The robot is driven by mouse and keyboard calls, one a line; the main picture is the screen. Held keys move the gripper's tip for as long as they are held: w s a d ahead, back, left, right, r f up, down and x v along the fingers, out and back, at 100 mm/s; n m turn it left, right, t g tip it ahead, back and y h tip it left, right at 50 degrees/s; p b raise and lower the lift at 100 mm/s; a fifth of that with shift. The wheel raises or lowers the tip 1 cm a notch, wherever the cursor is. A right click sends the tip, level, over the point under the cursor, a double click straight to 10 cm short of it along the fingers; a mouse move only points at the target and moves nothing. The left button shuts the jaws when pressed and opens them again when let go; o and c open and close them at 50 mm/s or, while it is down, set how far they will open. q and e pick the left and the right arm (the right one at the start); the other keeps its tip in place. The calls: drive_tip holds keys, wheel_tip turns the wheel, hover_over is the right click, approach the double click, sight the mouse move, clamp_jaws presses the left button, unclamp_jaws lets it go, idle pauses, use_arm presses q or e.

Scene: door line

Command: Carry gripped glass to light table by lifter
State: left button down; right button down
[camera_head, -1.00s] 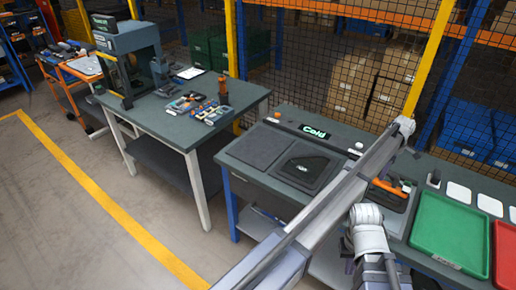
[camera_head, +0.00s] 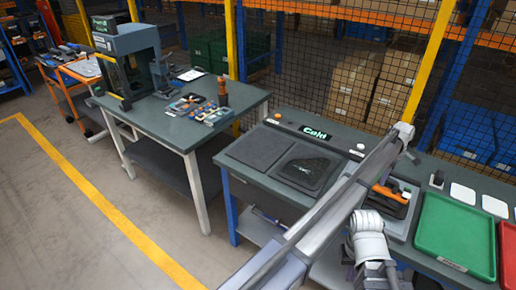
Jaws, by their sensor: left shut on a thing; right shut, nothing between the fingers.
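My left arm crosses from the lower left to its far end by the bench's back edge. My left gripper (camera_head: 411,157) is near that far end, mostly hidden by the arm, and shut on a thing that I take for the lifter. An orange-handled tool (camera_head: 389,194) shows beside the arm; I cannot tell whether it is held. No pane of glass shows clearly in a gripper. My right gripper (camera_head: 377,272) is low in the picture, shut and empty, its fingers hard to make out. A dark panel with a curved outline (camera_head: 303,170) lies flat on the bench.
The bench (camera_head: 345,140) carries a lit "Cold" sign (camera_head: 313,132), a dark mat (camera_head: 263,149), a green tray (camera_head: 455,237) and a red tray (camera_head: 510,250). A separate table (camera_head: 175,112) holds a machine (camera_head: 128,58) and small parts. Floor at left is clear.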

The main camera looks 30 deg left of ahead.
use_arm(q)
drive_tip(key=shift+f+b, duration=0.4)
drive_tip(key=c, duration=0.7)
unclamp_jaws()
drive_tip(key=shift+o, duration=0.2)
drive_tip(key=shift+r, duration=0.1)
wheel_tip(320, 180, up, 8)
drive_tip(key=p, duration=0.8)
drive_tip(key=shift+f, duration=0.2)
drive_tip(key=shift+s+a, duration=0.1)
drive_tip(key=shift+s, duration=0.15)
drive_tip(key=s+a+f+m+b, duration=0.2)
drive_tip(key=s+a+m, duration=0.3)
drive_tip(key=s, duration=0.9)
drive_tip(key=s+a+f+m+b, duration=0.2)
drive_tip(key=s+a+m, duration=0.4)
drive_tip(key=s, duration=0.9)
drive_tip(key=s+a+f+m+y+b, duration=0.1)
drive_tip(key=s+a+m, duration=0.5)
drive_tip(key=s, duration=0.9)
drive_tip(key=f+m+b, duration=0.1)
drive_tip(key=m, duration=0.1)
drive_tip(key=shift+m, duration=0.3)
